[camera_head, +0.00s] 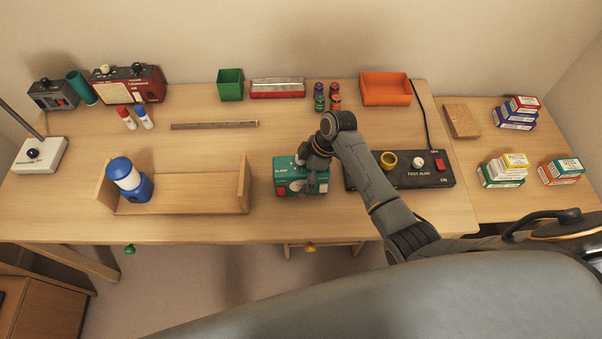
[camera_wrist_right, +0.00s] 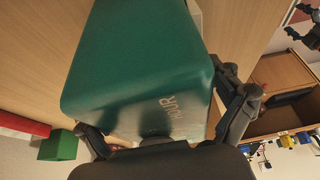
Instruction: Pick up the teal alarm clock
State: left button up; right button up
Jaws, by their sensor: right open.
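The teal alarm clock (camera_head: 284,172) stands near the front edge of the desk, right of the wooden tray. In the right wrist view the clock's teal casing (camera_wrist_right: 140,70) fills the middle, between the two spread fingers of my right gripper (camera_wrist_right: 165,112). The gripper is open; I cannot tell whether the fingers touch the casing. My left gripper is not in view.
A black control panel (camera_head: 413,180) with a yellow ring lies close on the clock's right. The wooden tray (camera_head: 205,203) with a blue lantern (camera_head: 128,180) is on its left. The desk between clock and ruler (camera_head: 214,125) is clear.

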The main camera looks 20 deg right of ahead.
jog(key=shift+s, duration=0.1)
jog(key=c, duration=1.5)
jog(key=shift+r, duration=0.1)
